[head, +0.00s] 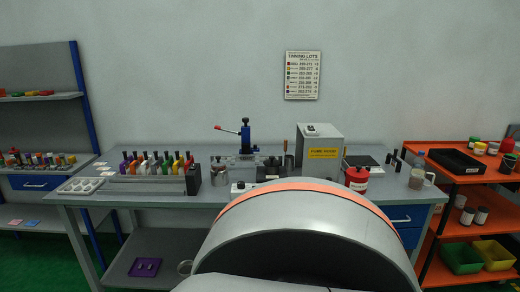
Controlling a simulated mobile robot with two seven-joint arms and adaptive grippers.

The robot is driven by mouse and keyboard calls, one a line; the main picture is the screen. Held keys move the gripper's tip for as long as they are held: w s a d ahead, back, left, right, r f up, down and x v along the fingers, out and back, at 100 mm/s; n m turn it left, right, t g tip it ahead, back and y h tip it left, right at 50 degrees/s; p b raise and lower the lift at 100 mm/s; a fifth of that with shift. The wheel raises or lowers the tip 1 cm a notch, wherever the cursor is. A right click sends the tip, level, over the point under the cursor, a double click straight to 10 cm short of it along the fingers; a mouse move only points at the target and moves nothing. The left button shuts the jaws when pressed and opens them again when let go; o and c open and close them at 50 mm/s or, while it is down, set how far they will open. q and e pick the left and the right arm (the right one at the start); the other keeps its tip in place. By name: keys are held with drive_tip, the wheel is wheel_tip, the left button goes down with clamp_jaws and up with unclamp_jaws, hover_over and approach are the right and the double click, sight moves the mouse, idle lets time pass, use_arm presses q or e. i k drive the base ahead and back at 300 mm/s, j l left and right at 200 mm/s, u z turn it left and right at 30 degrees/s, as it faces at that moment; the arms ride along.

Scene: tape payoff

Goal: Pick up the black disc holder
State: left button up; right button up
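No gripper shows in the head view. I cannot tell for certain which thing is the black disc holder. A small dark block (193,178) stands upright at the right end of the row of coloured-handled tools on the grey workbench. A low dark unit (270,174) sits near the bench's middle, in front of the blue press. A flat dark plate (361,160) lies farther right, behind the red container. The details of these dark things are too small to read.
The grey bench (215,196) also holds a white compartment tray (82,185), a blue press (245,140), a grey box with a yellow label (320,146) and a red container (357,179). An orange shelf cart (462,178) stands right. The lower middle of the view is blocked.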

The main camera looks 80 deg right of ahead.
sight(399, 166)
drive_tip(key=z, duration=3.6)
drive_tip(key=i+l, duration=0.3)
drive_tip(key=i+l+u, duration=0.1)
drive_tip(key=i+l, duration=0.45)
drive_tip(key=l, duration=0.2)
drive_tip(key=i+l+u, duration=0.1)
drive_tip(key=i+l, duration=0.2)
drive_tip(key=i+l+u, duration=0.1)
drive_tip(key=i+l, duration=0.2)
drive_tip(key=l, duration=0.2)
drive_tip(key=i+l, duration=0.25)
drive_tip(key=l, duration=0.15)
drive_tip(key=i+l+u, duration=0.1)
drive_tip(key=i+l, duration=0.15)
drive_tip(key=l, duration=0.15)
drive_tip(key=i+l, duration=0.25)
drive_tip(key=l, duration=0.2)
